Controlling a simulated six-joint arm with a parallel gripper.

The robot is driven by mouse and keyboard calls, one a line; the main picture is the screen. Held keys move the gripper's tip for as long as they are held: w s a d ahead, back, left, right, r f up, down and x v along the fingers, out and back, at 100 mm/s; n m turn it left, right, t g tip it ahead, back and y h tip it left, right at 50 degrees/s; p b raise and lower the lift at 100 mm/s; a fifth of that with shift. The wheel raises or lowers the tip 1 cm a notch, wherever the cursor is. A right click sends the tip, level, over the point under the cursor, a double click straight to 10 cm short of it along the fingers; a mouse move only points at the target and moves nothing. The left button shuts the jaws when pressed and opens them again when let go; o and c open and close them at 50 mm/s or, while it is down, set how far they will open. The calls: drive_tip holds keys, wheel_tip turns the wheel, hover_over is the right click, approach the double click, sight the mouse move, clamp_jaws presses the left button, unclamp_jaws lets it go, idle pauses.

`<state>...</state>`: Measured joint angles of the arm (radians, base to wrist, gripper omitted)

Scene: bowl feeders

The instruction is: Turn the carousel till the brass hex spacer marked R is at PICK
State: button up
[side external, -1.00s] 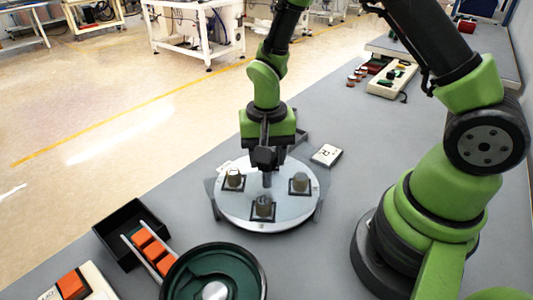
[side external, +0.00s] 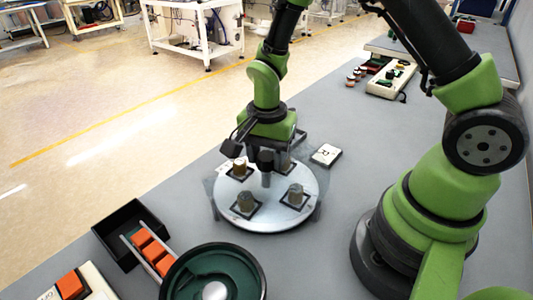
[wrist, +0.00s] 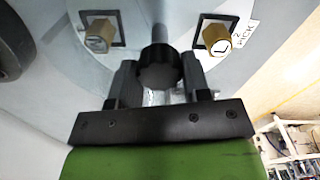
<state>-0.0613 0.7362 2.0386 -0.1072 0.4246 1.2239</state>
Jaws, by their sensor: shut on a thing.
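A round pale carousel (side external: 267,215) stands on the grey table, with a dark knob (wrist: 160,68) at its centre. My gripper (side external: 265,165) is shut on the knob, one finger on each side in the wrist view (wrist: 160,80). Several hex spacers sit in dark square frames on the disc. The brass spacer marked L (wrist: 216,38) is beside the white PICK label (wrist: 243,37). Another brass spacer (wrist: 99,32) carries a letter like N or Z. Two greyish spacers stand front left (side external: 246,202) and front right (side external: 295,194), their letters unreadable. I cannot make out R on any spacer.
A white card with a letter like R (side external: 326,154) lies behind the carousel at right. A green-lined bowl feeder (side external: 240,262), a black tray (side external: 118,232) and orange blocks (side external: 153,252) are at front left.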

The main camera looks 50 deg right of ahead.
drive_tip(key=shift+m, duration=2.4)
drive_tip(key=shift+s+m, duration=0.1)
drive_tip(key=shift+m, duration=6.4)
drive_tip(key=shift+s+m, duration=0.1)
drive_tip(key=shift+m, duration=0.4)
drive_tip(key=o, duration=1.3)
drive_tip(key=shift+r, duration=0.1)
